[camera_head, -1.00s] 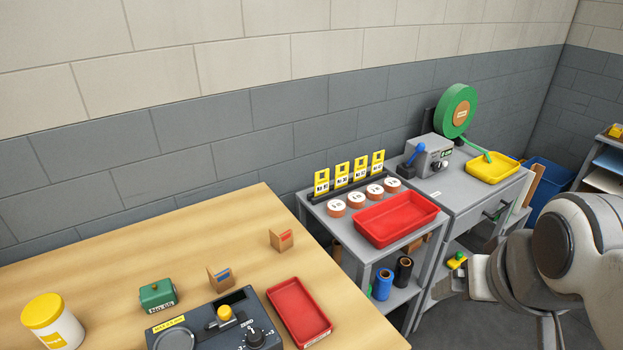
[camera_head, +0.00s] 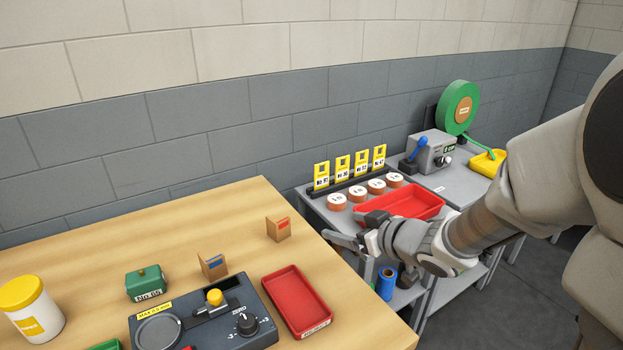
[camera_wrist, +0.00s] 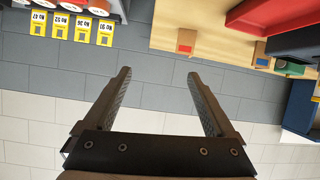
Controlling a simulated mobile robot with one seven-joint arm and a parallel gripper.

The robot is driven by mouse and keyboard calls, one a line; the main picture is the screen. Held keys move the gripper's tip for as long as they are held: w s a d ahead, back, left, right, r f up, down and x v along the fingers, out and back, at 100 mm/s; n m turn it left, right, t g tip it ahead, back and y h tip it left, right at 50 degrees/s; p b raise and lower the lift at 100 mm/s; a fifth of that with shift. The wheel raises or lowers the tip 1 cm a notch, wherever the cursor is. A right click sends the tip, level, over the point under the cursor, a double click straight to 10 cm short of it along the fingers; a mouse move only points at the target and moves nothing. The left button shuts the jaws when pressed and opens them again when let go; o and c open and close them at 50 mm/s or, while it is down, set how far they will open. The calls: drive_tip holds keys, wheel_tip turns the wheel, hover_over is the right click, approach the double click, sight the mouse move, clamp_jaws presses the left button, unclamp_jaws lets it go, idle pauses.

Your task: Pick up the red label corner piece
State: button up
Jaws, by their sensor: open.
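The red label corner piece (camera_head: 279,229) is a small brown angled piece with a red label. It stands on the wooden table near its back right part. In the wrist view the same corner piece (camera_wrist: 186,41) shows at the top, beyond the fingertips and apart from them. A similar corner piece with a blue label (camera_head: 213,265) stands nearer and to the left. My gripper (camera_head: 348,238) is right of the red label corner piece, by the table's right edge. In the wrist view its two fingers (camera_wrist: 158,75) are apart with nothing between them.
A red tray (camera_head: 297,303) and a dark device with a dial (camera_head: 246,324) sit at the table's front. A green block (camera_head: 146,283) and a yellow-lidded jar (camera_head: 30,309) stand left. A grey side table holds another red tray (camera_head: 415,203). Bare wood surrounds the red label corner piece.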

wheel_tip(320, 180, down, 2)
drive_tip(key=a+g+y, duration=0.1)
drive_tip(key=a+y, duration=0.1)
drive_tip(key=a, duration=0.1)
drive_tip(key=b, duration=0.4)
approach(284, 225)
drive_tip(key=shift+n, duration=0.4)
drive_tip(key=x, duration=0.4)
drive_tip(key=shift+w+f, duration=0.25)
drive_tip(key=b+x, duration=0.1)
drive_tip(key=x, duration=0.4)
drive_tip(key=shift+s+a+f, duration=0.1)
drive_tip(key=shift+s+a, duration=0.05)
drive_tip(key=shift+a, duration=0.1)
drive_tip(key=shift+w+a, duration=0.25)
drive_tip(key=c, duration=1.4)
